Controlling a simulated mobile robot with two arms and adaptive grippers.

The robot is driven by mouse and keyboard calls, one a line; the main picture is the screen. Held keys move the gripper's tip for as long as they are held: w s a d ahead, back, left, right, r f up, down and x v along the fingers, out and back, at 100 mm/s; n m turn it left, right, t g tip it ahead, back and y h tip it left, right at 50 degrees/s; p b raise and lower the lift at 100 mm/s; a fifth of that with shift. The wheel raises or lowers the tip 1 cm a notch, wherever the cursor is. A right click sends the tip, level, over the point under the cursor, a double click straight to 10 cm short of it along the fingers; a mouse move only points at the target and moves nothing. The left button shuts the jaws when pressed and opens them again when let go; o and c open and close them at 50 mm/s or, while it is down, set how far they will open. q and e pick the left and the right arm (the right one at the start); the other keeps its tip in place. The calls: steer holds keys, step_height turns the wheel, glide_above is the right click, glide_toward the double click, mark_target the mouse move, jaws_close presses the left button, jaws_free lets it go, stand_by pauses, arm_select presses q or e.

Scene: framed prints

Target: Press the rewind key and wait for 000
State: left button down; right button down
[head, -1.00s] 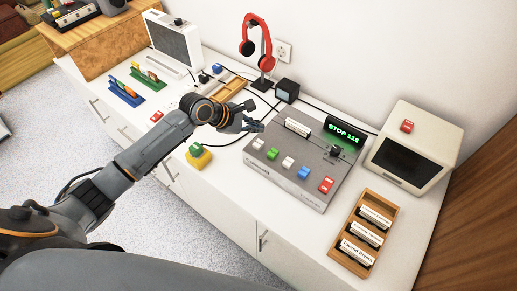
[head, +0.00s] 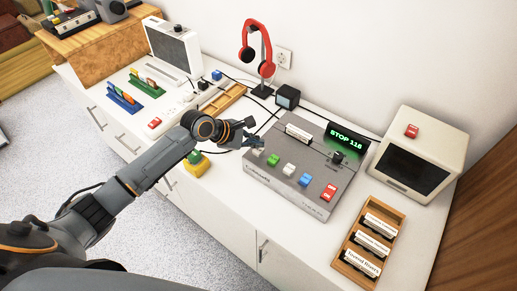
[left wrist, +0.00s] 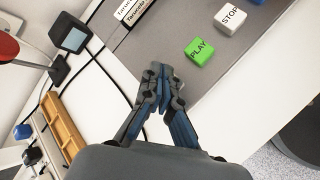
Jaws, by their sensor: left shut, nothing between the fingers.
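The grey tape deck (head: 315,160) stands on the white cabinet. Its green display (head: 346,138) reads STOP and a number that looks like 118. Along its front edge sit a pale key (head: 257,152) at the left end, a green key (head: 273,160), a white key (head: 288,169), a blue key (head: 304,180) and a red key (head: 329,192). The left wrist view shows the green key labelled PLAY (left wrist: 199,50) and the white key labelled STOP (left wrist: 230,18). My left gripper (head: 250,139) is shut and empty, close by the deck's left end. Contact with the pale key cannot be told. My right gripper is out of view.
A yellow box with a green button (head: 196,162) stands at the cabinet's front edge. Red headphones (head: 257,50) hang on a stand behind. A wooden tray of labelled cartridges (head: 349,259) and a cream monitor (head: 418,152) are at the right. Black cables run behind the deck.

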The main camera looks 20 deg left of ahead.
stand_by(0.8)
arm_select(q)
steer(key=shift+f+p, duration=0.35)
steer(key=shift+f+b, duration=0.3)
steer(key=shift+f, duration=0.65)
stand_by(0.8)
steer(key=shift+r, duration=0.1)
steer(key=shift+r+p, duration=1.2)
steer(key=shift+p, duration=0.4)
